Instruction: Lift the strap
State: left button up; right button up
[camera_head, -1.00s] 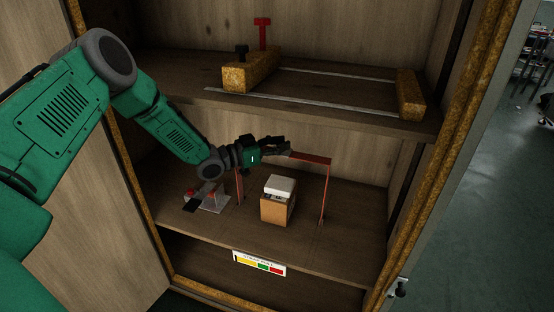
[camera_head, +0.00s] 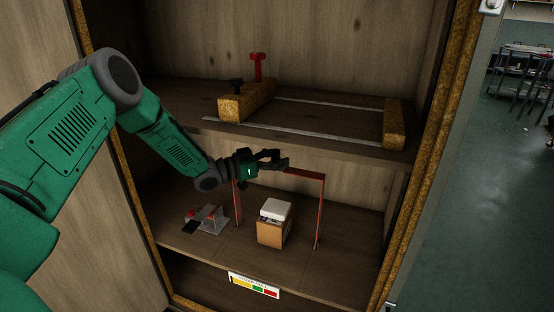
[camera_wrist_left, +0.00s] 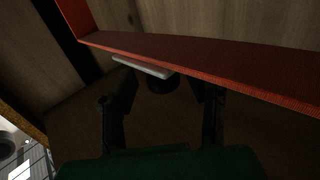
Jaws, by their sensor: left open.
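The red strap (camera_head: 305,174) stands as an arch on the cabinet's middle shelf, with two upright legs and a flat top span. My left gripper (camera_head: 283,160) is open and empty at the left part of the top span, which it partly hides in the head view. In the left wrist view the strap (camera_wrist_left: 200,62) crosses in front of my open fingers (camera_wrist_left: 165,100), and nothing is between them. I cannot tell whether the fingers touch the strap. My right gripper is not in view.
A brown box with a white top (camera_head: 272,232) stands under the arch. A grey metal piece with red parts (camera_head: 212,220) lies left of it. The upper shelf (camera_head: 300,141) close above my gripper holds a clamp with wooden blocks (camera_head: 395,124). Cabinet sides bound the space.

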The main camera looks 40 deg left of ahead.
pick_arm(q)
jog(key=v, duration=1.2)
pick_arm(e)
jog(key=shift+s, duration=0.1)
pick_arm(q)
jog(key=shift+a+f, duration=0.2)
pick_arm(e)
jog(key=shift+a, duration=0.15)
pick_arm(q)
jog(key=s+d+f+n+g+y+p, duration=0.2)
jog(key=s+d+f+g+y, duration=0.15)
jog(key=d+f, duration=0.4)
jog(key=s+d+f+n+g+y+p, duration=0.25)
jog(key=s+d+f, duration=0.2)
jog(key=d, duration=0.55)
jog(key=s+d+f+g+y, duration=0.1)
jog(key=s+g, duration=0.2)
jog(key=s, duration=0.6)
jog(key=s+d+f+n+g+y+p, duration=0.1)
jog(key=s+f+g, duration=0.1)
jog(key=s, duration=0.6)
jog(key=s+d+f+g+y, duration=0.1)
jog(key=s+f+g, duration=0.1)
jog(key=s, duration=0.7)
jog(key=shift+s+f+g+y+p, duration=0.2)
jog(key=shift+s+g+y+p, duration=0.1)
jog(key=shift+g, duration=0.5)
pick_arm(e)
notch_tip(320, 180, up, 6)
